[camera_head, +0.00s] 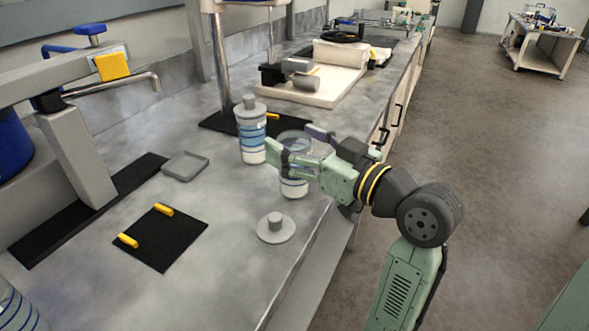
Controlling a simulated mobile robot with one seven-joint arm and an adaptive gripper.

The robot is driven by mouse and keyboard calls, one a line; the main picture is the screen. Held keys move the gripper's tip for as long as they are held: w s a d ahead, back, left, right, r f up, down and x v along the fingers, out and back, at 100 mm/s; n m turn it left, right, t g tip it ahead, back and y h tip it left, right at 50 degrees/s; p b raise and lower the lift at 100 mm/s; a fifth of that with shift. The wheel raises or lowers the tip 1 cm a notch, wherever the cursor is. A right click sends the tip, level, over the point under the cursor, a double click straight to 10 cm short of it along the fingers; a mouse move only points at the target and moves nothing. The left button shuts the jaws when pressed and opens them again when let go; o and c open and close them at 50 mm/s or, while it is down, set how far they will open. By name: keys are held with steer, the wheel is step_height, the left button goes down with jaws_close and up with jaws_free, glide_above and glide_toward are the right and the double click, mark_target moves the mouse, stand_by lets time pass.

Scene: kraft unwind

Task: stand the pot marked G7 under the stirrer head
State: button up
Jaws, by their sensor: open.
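A clear pot (294,187) with blue bands and an open top stands on the bench. My gripper (288,140) is open at it, with one finger in front of the pot and the other on its far side. I cannot tell whether the fingers touch it. No G7 mark is readable on either. A metal column (221,55) rises from a black base (217,122) behind them. What looks like the stirrer head (250,2) is cut off at the top edge.
A loose grey lid (276,230) lies near the bench's front edge. A black mat (163,247) with yellow pegs and a grey tray (185,166) lie left. A cream board (312,85) lies behind.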

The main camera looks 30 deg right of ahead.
steer(key=shift+w+a, duration=0.1)
steer(key=shift+w, duration=0.3)
steer(key=shift+c, duration=0.3)
jaws_close()
stand_by(0.4)
